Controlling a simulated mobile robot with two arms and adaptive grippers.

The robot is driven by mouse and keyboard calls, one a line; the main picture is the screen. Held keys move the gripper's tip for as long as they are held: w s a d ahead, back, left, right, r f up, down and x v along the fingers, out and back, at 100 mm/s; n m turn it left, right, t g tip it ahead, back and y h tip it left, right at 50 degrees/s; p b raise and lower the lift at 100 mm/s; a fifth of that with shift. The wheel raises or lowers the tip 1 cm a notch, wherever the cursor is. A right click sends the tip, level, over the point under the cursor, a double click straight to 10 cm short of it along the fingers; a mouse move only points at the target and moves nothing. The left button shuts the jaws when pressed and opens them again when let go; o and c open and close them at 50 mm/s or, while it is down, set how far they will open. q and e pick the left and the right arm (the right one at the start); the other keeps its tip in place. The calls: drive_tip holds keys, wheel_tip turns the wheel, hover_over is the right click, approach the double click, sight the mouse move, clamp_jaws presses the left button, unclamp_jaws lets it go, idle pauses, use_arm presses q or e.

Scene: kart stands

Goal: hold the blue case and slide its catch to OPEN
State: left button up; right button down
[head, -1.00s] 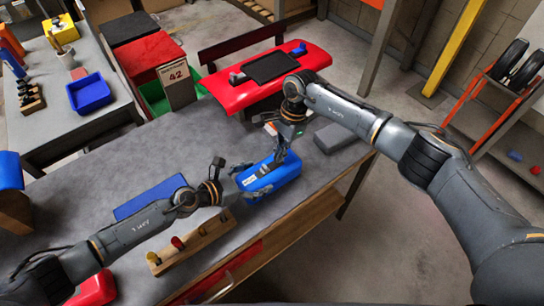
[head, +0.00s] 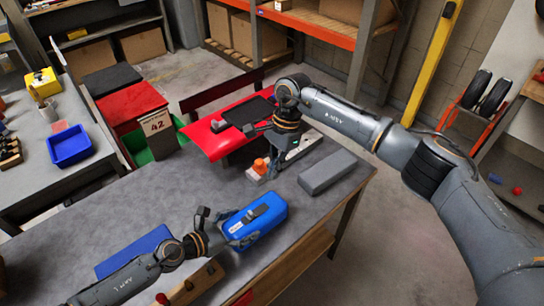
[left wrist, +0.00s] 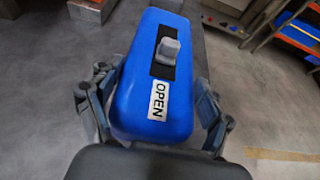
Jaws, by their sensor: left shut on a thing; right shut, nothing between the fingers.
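The blue case (head: 268,222) is held at its left end by my left gripper (head: 224,228), which is shut on it above the bench. In the left wrist view the case (left wrist: 130,98) sits between the two fingers. Its grey catch (left wrist: 168,50) stands partway along a black track, with black showing on both sides of it. The white OPEN label (left wrist: 158,99) lies on the gripper's side of the track. My right gripper (head: 290,152) is shut and empty, beyond the case and apart from it.
A grey block (head: 327,170) lies on the bench (head: 150,205) at the right. A small orange-and-white thing (head: 258,168) is close to my right gripper. A blue flat thing (head: 130,250) lies at the left. A red kart body (head: 222,106) stands behind the bench.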

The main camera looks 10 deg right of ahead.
use_arm(q)
drive_tip(key=o, duration=1.4)
drive_tip(key=shift+c, duration=0.2)
